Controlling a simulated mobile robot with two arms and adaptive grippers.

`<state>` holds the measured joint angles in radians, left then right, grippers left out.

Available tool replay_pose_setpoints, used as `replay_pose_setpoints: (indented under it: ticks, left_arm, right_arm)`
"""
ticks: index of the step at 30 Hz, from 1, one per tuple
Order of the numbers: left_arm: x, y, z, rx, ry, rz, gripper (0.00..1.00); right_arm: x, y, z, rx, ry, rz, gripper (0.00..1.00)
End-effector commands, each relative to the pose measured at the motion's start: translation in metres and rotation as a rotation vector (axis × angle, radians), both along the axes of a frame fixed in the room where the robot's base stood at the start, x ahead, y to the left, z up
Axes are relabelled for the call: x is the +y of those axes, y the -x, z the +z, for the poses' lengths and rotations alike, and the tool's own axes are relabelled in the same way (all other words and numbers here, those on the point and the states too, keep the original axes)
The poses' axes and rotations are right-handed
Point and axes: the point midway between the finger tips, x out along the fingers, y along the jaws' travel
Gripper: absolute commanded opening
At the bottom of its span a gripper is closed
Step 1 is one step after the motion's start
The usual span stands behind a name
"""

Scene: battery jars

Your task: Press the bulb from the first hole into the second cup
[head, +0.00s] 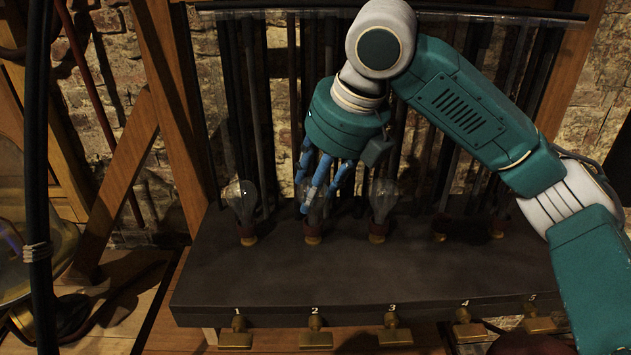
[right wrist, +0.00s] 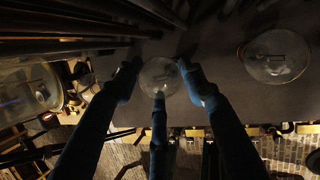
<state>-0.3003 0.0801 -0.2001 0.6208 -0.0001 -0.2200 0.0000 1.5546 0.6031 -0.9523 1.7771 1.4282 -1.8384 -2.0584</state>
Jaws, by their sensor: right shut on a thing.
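My right gripper (head: 319,188) comes down from above and is shut on a clear glass bulb (head: 316,205), its blue fingers around the glass. The bulb is upright over the second cup (head: 313,236), its lower end at the cup; I cannot tell how deep it sits. In the right wrist view the bulb (right wrist: 160,76) is between the three fingertips. The first cup (head: 248,237) has a clear bulb (head: 241,197) standing in it. My left gripper is not in view.
The dark box (head: 270,280) has numbered brass tabs along its front. Another bulb (head: 383,198) stands in the third cup; it appears at the right wrist view's right (right wrist: 275,54). The fourth cup (head: 440,227) looks empty. Dark rods hang behind. A large glass jar (head: 35,235) stands left.

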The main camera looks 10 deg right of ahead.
Motion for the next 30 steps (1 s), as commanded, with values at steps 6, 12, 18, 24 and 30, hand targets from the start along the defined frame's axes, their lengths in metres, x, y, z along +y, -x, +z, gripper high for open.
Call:
replay_pose_setpoints:
  ticks: [6,12,18,24,30]
  left_arm:
    - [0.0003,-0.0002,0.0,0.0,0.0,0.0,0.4]
    - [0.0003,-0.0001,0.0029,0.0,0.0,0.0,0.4]
    - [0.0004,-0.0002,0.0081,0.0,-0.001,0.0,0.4]
    - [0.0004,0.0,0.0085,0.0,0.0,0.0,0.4]
    - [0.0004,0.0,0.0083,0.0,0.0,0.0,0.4]
  right_arm:
    - [-0.0001,-0.0002,0.0001,-0.001,0.0,-0.001,0.23]
    - [-0.0003,-0.0001,0.0,0.0,0.0,0.0,0.23]
    - [-0.0005,0.0,-0.0022,0.0,0.001,-0.001,0.23]
    - [-0.0004,0.0,-0.0039,0.0,0.0,-0.001,0.23]
    - [-0.0003,0.0,-0.004,0.0,0.0,-0.001,0.54]
